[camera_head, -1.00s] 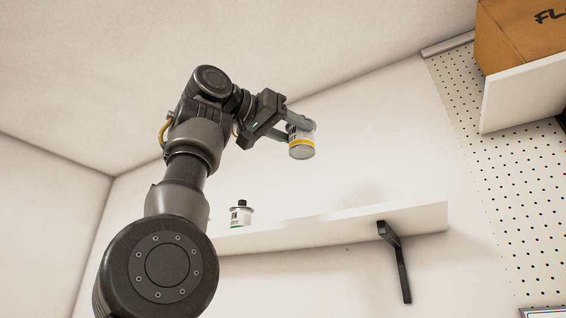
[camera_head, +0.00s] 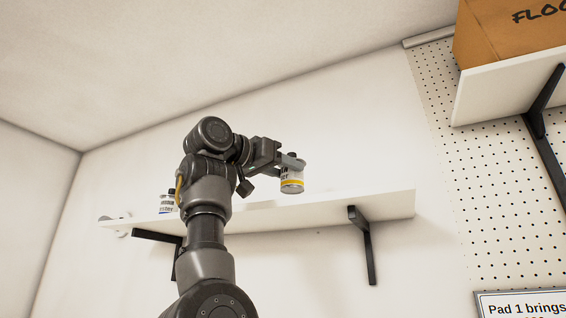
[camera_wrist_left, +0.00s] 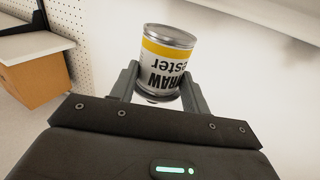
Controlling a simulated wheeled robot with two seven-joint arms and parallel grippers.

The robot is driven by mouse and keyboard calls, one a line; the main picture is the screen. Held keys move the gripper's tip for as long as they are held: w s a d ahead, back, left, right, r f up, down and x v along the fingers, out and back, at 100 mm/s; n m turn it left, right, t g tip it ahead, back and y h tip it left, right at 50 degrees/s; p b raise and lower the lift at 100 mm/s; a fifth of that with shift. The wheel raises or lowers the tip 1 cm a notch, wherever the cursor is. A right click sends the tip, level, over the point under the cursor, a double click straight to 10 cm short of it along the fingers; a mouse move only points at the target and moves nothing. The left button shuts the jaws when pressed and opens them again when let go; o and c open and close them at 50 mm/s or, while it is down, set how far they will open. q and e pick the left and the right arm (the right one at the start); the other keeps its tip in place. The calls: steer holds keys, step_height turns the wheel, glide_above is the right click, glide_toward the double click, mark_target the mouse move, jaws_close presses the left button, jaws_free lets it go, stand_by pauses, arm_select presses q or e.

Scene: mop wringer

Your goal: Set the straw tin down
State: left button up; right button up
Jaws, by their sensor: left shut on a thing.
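The straw tin (camera_head: 291,182) is white with a yellow band and dark lettering. My left gripper (camera_head: 292,162) is shut on it near its upper part. In the head view the tin hangs roughly upright, just above the line of the white wall shelf (camera_head: 350,203). I cannot tell its exact gap from the shelf. In the left wrist view the tin (camera_wrist_left: 165,62) sits between both fingers of my left gripper (camera_wrist_left: 163,88), its lettering upside down. My right gripper is not in view.
The shelf right of the held tin looks clear. A higher shelf (camera_head: 500,85) with a cardboard box (camera_head: 510,35) is at upper right, beside pegboard (camera_head: 450,130).

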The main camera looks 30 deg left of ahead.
mark_target(284, 181)
arm_select(q)
steer(key=shift+w+f, duration=0.1)
steer(key=shift+f, duration=0.75)
steer(key=shift+w+f+p, duration=0.2)
steer(key=shift+f+p, duration=0.15)
steer(key=shift+f, duration=0.4)
steer(key=shift+s, duration=0.2)
steer(key=shift+f, duration=0.15)
steer(key=o, duration=1)
steer(key=shift+o, duration=0.2)
steer(key=shift+r, duration=0.2)
